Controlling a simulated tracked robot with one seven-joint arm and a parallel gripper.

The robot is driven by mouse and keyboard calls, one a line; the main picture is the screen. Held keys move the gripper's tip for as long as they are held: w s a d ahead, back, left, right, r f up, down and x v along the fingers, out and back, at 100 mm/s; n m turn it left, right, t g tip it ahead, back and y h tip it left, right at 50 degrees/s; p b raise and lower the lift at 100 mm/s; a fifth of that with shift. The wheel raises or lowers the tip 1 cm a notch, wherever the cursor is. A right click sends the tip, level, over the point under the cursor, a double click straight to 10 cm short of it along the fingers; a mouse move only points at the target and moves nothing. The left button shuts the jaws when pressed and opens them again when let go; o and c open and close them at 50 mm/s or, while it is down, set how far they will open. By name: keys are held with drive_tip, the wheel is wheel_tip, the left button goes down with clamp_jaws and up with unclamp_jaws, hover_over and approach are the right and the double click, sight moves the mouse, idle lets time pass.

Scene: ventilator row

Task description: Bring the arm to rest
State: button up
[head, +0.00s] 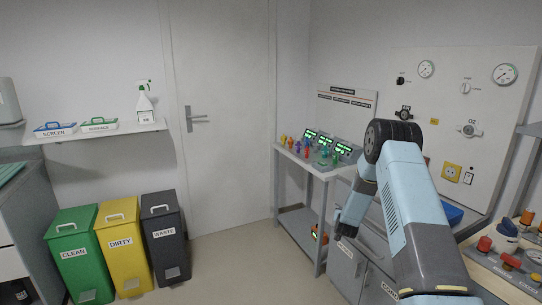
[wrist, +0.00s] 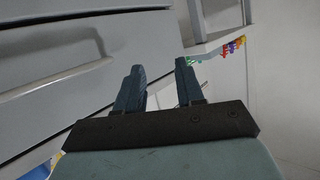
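My arm rises from the lower right of the head view and bends at a dark elbow. My gripper (head: 345,223) hangs down in front of the grey cabinet (head: 346,262), right of the small shelf table. In the wrist view my gripper (wrist: 160,85) shows two dark fingers with a clear gap between them. It is open, and nothing is between the fingers. The cabinet face with a long bar handle (wrist: 60,78) fills the left of the wrist view.
A table (head: 305,165) with monitors and coloured items stands behind my gripper. A worktop (head: 500,275) with coloured knobs is at the right. Green (head: 80,258), yellow (head: 122,250) and dark (head: 165,240) bins stand at the left. Floor between bins and table is clear.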

wheel_tip(320, 180, up, 12)
drive_tip(key=s+a+y, duration=0.1)
drive_tip(key=s+a, duration=0.1)
drive_tip(key=a, duration=0.1)
drive_tip(key=s+a+r+n+g+y, duration=0.1)
drive_tip(key=s+a+r+g, duration=0.15)
drive_tip(key=s+r, duration=0.7)
drive_tip(key=s+a+r+n+g+y, duration=0.1)
drive_tip(key=s+a+r+n, duration=0.15)
drive_tip(key=s+r, duration=0.7)
drive_tip(key=s+a+r+g, duration=0.1)
drive_tip(key=s+r, duration=0.3)
drive_tip(key=s, duration=1.5)
drive_tip(key=s+a+r+g, duration=0.1)
drive_tip(key=s+r+g, duration=0.2)
drive_tip(key=s, duration=1.7)
wheel_tip(320, 180, up, 3)
drive_tip(key=shift+f+n+g+y, duration=0.2)
drive_tip(key=shift+n+g+y, duration=0.1)
drive_tip(key=shift+n+g, duration=0.05)
drive_tip(key=shift+a, duration=0.1)
